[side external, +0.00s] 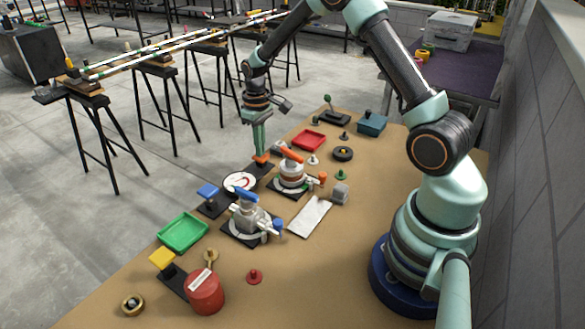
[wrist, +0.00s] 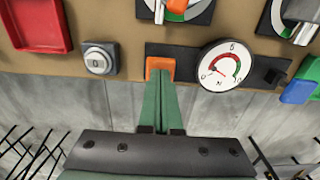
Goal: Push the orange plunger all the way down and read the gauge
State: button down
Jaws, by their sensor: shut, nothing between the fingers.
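My gripper (side external: 260,150) is shut and empty, pointing down. Its fingertips are at the orange plunger (side external: 261,160), a small orange cap on a black base. In the wrist view the fingertips (wrist: 161,84) overlap the front of the orange cap (wrist: 160,63); whether they press on it or hover just above, I cannot tell. The round white gauge (wrist: 225,66) is on the same base, right of the cap in that view, with 0, 5 and 10 and a coloured arc. Its needle seems to point low, near 0, but is small. The gauge (side external: 240,181) also shows in the side view.
Valve units with an orange handle (side external: 291,154) and a blue handle (side external: 246,195) stand close by. A blue-capped unit (side external: 208,191) is near the gauge. Red (side external: 309,140) and green (side external: 183,232) trays lie on the table. A grey block (wrist: 98,59) shows left of the plunger.

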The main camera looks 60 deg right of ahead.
jog(key=shift+r, duration=1.95)
jog(key=shift+r, duration=0.1)
notch_tip(320, 180, up, 5)
jog(key=shift+f, duration=0.1)
